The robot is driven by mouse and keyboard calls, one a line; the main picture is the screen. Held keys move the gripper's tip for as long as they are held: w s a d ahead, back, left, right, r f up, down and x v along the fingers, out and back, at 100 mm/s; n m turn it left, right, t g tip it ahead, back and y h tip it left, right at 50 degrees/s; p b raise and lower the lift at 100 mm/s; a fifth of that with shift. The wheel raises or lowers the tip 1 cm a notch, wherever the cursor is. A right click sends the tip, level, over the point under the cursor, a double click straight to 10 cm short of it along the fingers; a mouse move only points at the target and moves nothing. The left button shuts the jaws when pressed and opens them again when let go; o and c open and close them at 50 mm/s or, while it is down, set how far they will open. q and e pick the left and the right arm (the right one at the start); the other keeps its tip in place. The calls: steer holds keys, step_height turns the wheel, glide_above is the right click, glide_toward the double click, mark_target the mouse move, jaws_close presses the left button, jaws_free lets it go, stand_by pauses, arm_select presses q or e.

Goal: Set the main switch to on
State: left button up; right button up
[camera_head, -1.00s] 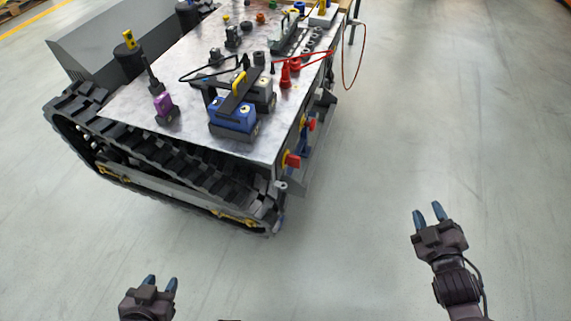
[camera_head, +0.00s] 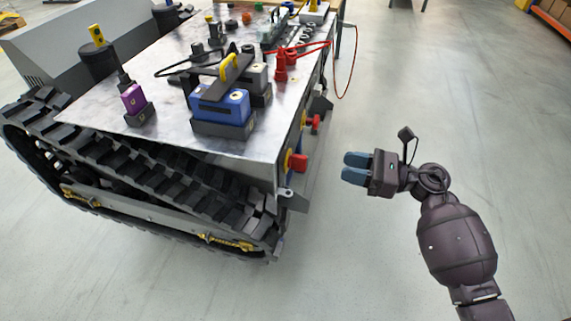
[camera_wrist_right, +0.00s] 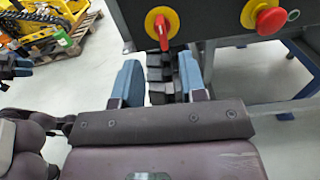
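The main switch (camera_head: 297,162) is a red handle on a yellow plate, on the side face of the carrier near its front corner. In the right wrist view the switch (camera_wrist_right: 162,27) is at the top, ahead of the fingers, its red handle about upright. My right gripper (camera_head: 355,168) is to the right of the switch, apart from it, pointing towards the carrier. Its two fingers (camera_wrist_right: 158,82) are spread and nothing is between them. My left gripper is out of the head view; a dark, partly blue shape at the right wrist view's left edge may be part of it.
A red emergency button (camera_wrist_right: 270,18) on yellow is beside the switch. The tracked carrier (camera_head: 170,130) bears a blue box (camera_head: 222,107), a purple block (camera_head: 134,100) and red plugs (camera_head: 281,68) with a cable. The floor (camera_head: 480,110) to the right is clear.

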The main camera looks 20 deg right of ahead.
mark_target(304, 157)
steer(key=x, duration=1.1)
steer(key=shift+f+b, duration=0.15)
steer(key=shift+b, duration=0.15)
steer(key=shift+s, duration=0.1)
jaws_close()
